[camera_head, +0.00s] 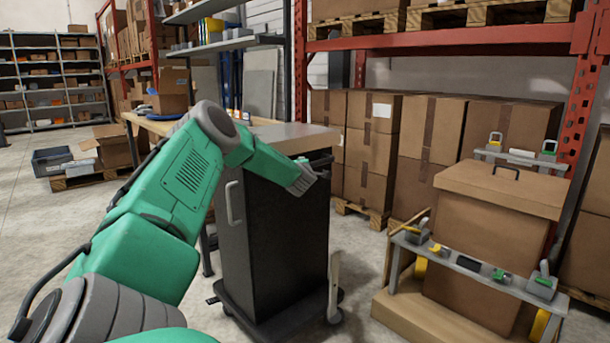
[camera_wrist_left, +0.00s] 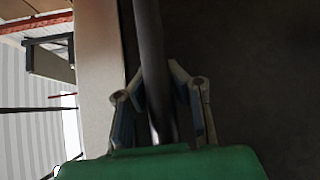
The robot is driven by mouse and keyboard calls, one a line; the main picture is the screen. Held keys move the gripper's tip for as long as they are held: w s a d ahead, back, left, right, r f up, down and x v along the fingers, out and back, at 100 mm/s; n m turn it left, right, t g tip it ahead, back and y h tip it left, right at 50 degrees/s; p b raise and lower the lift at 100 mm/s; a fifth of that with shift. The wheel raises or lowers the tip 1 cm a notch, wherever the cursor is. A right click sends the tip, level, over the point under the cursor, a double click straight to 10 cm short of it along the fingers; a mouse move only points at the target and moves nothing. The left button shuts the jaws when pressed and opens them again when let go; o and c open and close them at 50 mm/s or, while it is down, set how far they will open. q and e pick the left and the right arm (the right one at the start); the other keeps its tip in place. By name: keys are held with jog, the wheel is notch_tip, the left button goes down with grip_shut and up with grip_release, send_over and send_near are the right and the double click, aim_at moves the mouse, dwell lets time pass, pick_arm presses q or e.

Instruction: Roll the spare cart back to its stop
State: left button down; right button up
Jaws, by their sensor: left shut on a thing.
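The cart is a dark cabinet (camera_head: 270,245) with a light top (camera_head: 290,137) and a base on casters, standing upright in the middle of the head view. My left arm reaches in from the left, and its gripper (camera_head: 312,172) is at the cart's upper right edge. In the left wrist view, the fingers of my left gripper (camera_wrist_left: 158,105) are shut on a dark bar, the cart's handle (camera_wrist_left: 150,50). The handle is mostly hidden by the gripper in the head view. I cannot make out the stop. My right gripper is not in view.
A workbench (camera_head: 150,123) stands behind the cart at left. Stacked cardboard boxes (camera_head: 370,150) line the back under a red rack. At right, a box stand (camera_head: 480,265) with a dispenser shelf is near the cart. Open floor (camera_head: 40,230) lies at left.

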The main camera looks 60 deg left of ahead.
pick_arm(q)
jog(key=shift+w+d+r, duration=0.1)
jog(key=shift+w+r, duration=0.1)
jog(key=shift+r, duration=0.05)
jog(key=shift+s+a+f, duration=0.1)
jog(key=shift+s+a, duration=0.05)
jog(key=shift+a, duration=0.35)
jog(key=shift+s+a+f, duration=0.1)
jog(key=shift+s+a, duration=0.05)
jog(key=shift+a, duration=0.35)
jog(key=c, duration=1.4)
grip_release()
jog(key=shift+f, duration=0.1)
jog(key=shift+d, duration=0.3)
jog(key=shift+d, duration=0.1)
jog(key=v, duration=1.1)
jog(key=shift+s+d, duration=0.2)
